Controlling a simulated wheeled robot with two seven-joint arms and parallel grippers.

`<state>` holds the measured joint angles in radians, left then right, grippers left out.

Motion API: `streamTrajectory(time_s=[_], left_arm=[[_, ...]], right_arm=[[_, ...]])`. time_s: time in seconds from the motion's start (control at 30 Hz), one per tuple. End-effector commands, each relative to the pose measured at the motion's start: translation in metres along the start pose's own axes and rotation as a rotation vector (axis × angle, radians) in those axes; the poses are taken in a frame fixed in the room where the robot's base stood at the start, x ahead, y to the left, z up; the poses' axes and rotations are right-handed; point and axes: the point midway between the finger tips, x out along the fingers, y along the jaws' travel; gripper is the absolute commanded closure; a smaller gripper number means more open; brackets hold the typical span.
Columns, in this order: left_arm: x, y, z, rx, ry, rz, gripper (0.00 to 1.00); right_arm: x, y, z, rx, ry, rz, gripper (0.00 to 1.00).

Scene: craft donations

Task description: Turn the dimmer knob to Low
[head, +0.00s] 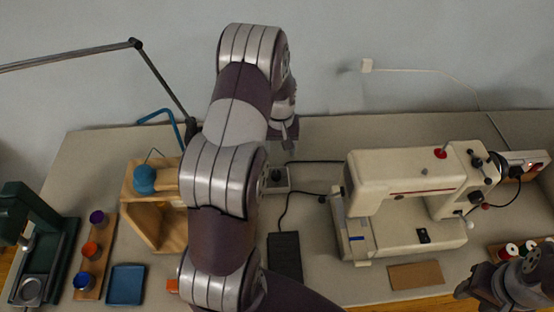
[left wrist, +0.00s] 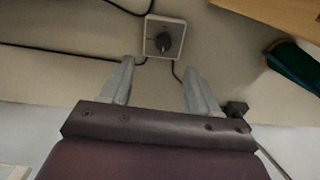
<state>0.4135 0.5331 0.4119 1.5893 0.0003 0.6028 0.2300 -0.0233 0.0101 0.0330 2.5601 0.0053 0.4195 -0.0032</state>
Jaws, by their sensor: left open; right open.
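The dimmer is a small pale square box with a round dark knob (head: 276,175) on top. It sits on the table behind the middle of my left arm in the head view, partly hidden by it. In the left wrist view the knob (left wrist: 164,43) and its pale plate (left wrist: 150,49) lie just beyond my open fingertips. The marks on the plate are too small to read, so I cannot tell the setting. My left gripper (left wrist: 159,66) is open and empty, its fingers apart from the knob. My right gripper (head: 463,291) is open at the bottom right of the head view, far from the dimmer.
A cream sewing machine (head: 410,180) stands right of the dimmer, with a black pedal (head: 285,255) in front. Black cords run by the dimmer. A wooden stand (head: 172,232) is left, with cups, a blue tray (head: 127,285) and a green press (head: 62,262) further left.

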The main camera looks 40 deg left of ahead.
Motion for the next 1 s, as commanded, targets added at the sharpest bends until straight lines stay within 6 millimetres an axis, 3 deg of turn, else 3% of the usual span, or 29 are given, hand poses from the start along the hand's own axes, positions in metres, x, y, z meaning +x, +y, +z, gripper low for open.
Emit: streamTrajectory(time_s=[0.1, 0.4, 0.6, 0.8, 1.0], left_arm=[[0.013, -0.013, -0.013, -0.057, -0.011, -0.003, 0.39], [0.085, -0.013, -0.013, -0.058, -0.011, -0.003, 0.39], [0.122, -0.013, -0.014, -0.057, -0.007, -0.002, 0.39], [0.135, -0.013, -0.015, -0.057, -0.004, -0.001, 0.39], [0.135, -0.013, -0.015, -0.056, -0.004, -0.001, 0.39]], right_arm=[[-0.009, 0.0, -0.001, 0.0, -0.001, 0.0, 0.57], [-0.023, 0.0, -0.003, 0.0, -0.001, 0.0, 0.57], [-0.028, 0.0, -0.003, 0.0, -0.001, 0.0, 0.57], [-0.029, 0.0, -0.003, 0.0, -0.001, 0.0, 0.57], [-0.029, 0.0, -0.003, 0.0, -0.001, 0.0, 0.57]])
